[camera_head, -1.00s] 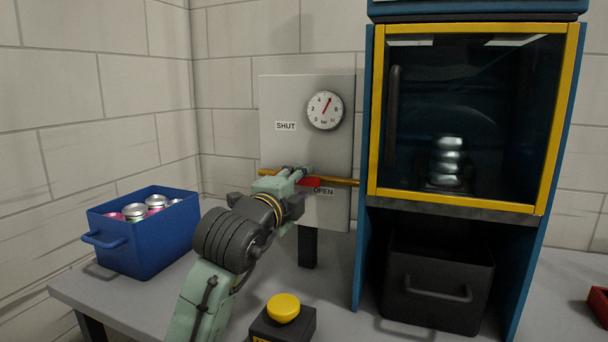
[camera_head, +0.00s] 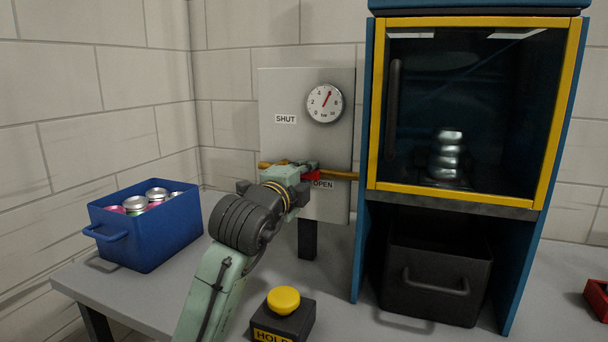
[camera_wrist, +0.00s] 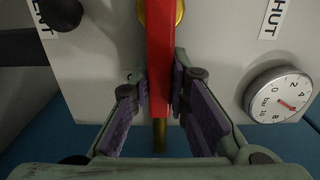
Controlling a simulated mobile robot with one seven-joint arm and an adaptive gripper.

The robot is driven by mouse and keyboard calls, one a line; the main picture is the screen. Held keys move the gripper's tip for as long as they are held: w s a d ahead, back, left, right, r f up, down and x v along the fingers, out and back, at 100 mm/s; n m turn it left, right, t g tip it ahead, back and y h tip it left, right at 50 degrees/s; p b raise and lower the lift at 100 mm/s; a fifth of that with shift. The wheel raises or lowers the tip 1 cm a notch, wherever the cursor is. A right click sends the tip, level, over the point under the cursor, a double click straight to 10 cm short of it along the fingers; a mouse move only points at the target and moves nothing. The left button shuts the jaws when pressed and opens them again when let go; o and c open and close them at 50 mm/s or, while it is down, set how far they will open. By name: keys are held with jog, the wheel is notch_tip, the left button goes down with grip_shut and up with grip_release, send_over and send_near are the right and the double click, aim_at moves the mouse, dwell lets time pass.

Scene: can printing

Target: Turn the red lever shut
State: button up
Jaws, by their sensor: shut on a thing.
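The red lever (camera_head: 313,176) sits on the grey panel (camera_head: 341,130), in front of the brass pipe (camera_head: 345,175) and just above the OPEN label (camera_head: 323,185). The SHUT label (camera_head: 285,119) is higher and to the left. My gripper (camera_head: 304,168) is at the lever in the head view and hides part of it. In the wrist view, the red lever (camera_wrist: 160,65) runs from a brass pivot (camera_wrist: 178,12) down between the purple-padded fingers of my gripper (camera_wrist: 160,95), which is shut on it.
A round gauge (camera_head: 324,103) is on the panel above the lever. A blue bin of cans (camera_head: 150,235) stands left. A yellow button (camera_head: 283,300) on a black box is in front. The glass-fronted cabinet (camera_head: 375,110) stands close on the right, with a dark bin (camera_head: 437,265) below.

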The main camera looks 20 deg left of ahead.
grip_shut()
